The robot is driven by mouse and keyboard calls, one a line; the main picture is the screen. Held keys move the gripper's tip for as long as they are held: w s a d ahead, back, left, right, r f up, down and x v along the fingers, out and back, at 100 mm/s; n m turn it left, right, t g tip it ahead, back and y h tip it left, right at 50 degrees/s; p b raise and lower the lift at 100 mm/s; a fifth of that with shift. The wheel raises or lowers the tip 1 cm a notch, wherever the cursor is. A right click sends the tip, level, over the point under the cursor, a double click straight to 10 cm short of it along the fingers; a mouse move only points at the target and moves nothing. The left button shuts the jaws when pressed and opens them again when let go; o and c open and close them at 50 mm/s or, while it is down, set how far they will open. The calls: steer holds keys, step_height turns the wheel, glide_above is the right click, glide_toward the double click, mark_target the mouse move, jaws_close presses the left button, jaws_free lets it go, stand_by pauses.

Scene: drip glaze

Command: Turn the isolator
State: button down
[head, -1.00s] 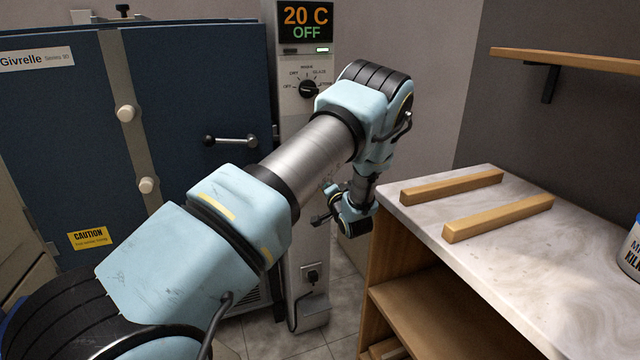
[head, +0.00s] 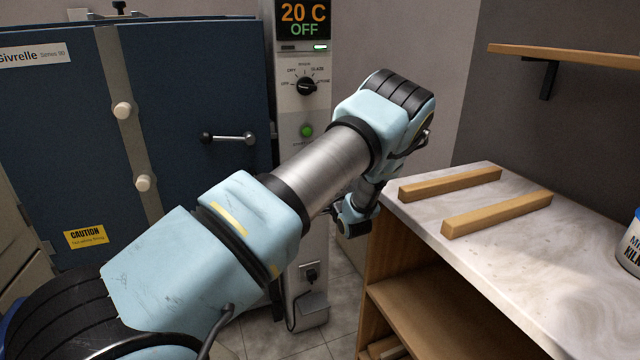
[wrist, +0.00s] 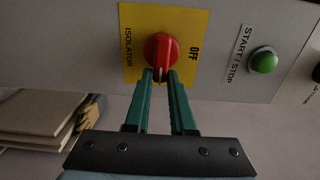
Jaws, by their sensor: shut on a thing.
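The isolator (wrist: 160,47) is a red rotary knob on a yellow plate lettered ISOLATOR and OFF, seen in the wrist view. My gripper (wrist: 160,76) has its two green fingers shut on the lower end of the red knob. The fingers cover that end of the knob, and the red handle lies in line with them. In the head view my gripper and the isolator are hidden behind my arm. The control column (head: 305,160) stands beside the blue kiln (head: 205,90); its display (head: 303,18) reads 20 C and OFF.
A green START/STOP button (wrist: 263,60) is to the right of the yellow plate in the wrist view. In the head view a mode dial (head: 306,86) sits above my arm. A marble-topped bench (head: 560,240) with two wooden bars stands close on the right.

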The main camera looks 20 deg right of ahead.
steer(key=shift+f, duration=0.1)
steer(key=c, duration=0.8)
jaws_free()
steer(key=shift+o, duration=0.2)
steer(key=shift+s, duration=0.15)
steer(key=s+d+b, duration=0.1)
steer(key=s, duration=0.9)
steer(key=shift+s+d, duration=0.2)
steer(key=shift+s, duration=0.05)
